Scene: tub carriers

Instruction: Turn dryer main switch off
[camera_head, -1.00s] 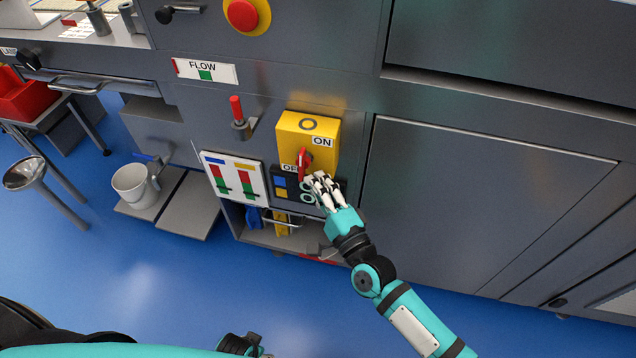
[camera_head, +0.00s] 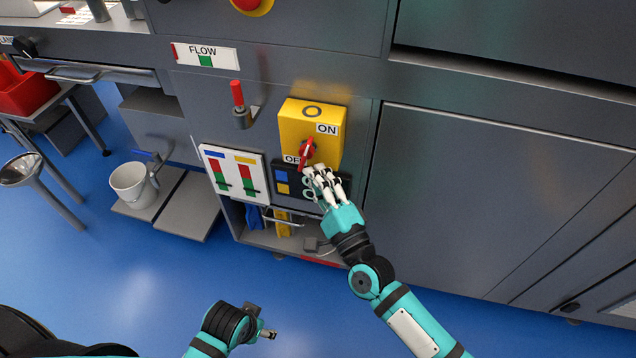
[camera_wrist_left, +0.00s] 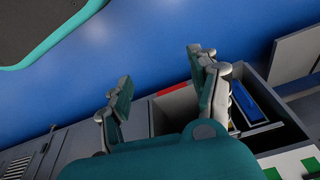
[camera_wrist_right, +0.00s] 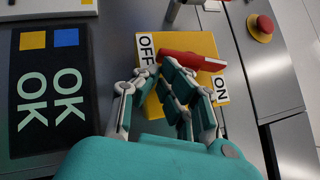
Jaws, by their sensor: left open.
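The dryer main switch is a yellow box (camera_head: 312,118) on the grey machine front, with ON and OFF labels. Its red handle (camera_head: 306,152) slants down beside the OFF label. My right gripper (camera_head: 318,172) is at the handle's lower end. In the right wrist view the red handle (camera_wrist_right: 195,61) lies just past its fingertips (camera_wrist_right: 152,72). Those fingers are apart with yellow box between them; whether they touch the handle I cannot tell. My left gripper (camera_head: 266,325) is low over the floor, away from the switch. It is open and empty in the left wrist view (camera_wrist_left: 160,85).
Below the switch are a dark OK panel (camera_wrist_right: 52,95) and an open shelf (camera_head: 270,238). A red lever (camera_head: 238,98) and a white gauge panel (camera_head: 234,175) are on the left. A white bucket (camera_head: 132,186) stands further left. Blue floor in front is clear.

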